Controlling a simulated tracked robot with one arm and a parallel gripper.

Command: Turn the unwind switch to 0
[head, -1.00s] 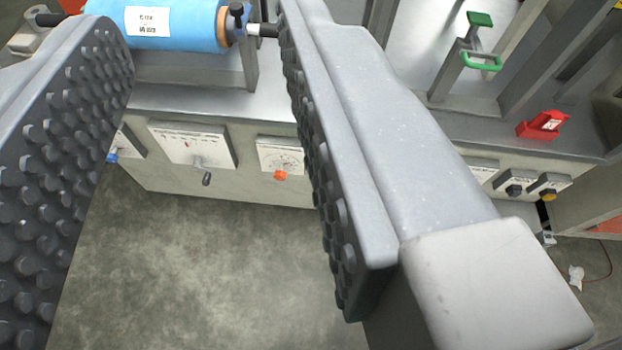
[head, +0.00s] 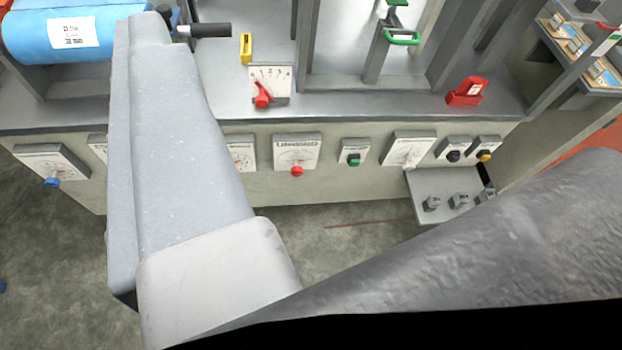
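A white dial plate (head: 297,146) on the front panel has upside-down lettering that seems to read "UNWIND". A red knob (head: 296,171) sits at its lower edge. The dial's marks are too small to read, so I cannot tell its setting. The visible finger covers part of the panel and neighbouring dials.
Left is a dial with a blue knob (head: 52,182); right are a green button (head: 354,160) and another dial plate (head: 408,149). A red lever switch (head: 263,96) is on the top. A small shelf (head: 420,182) juts out right. A dark textured shape (head: 470,240) fills the lower right.

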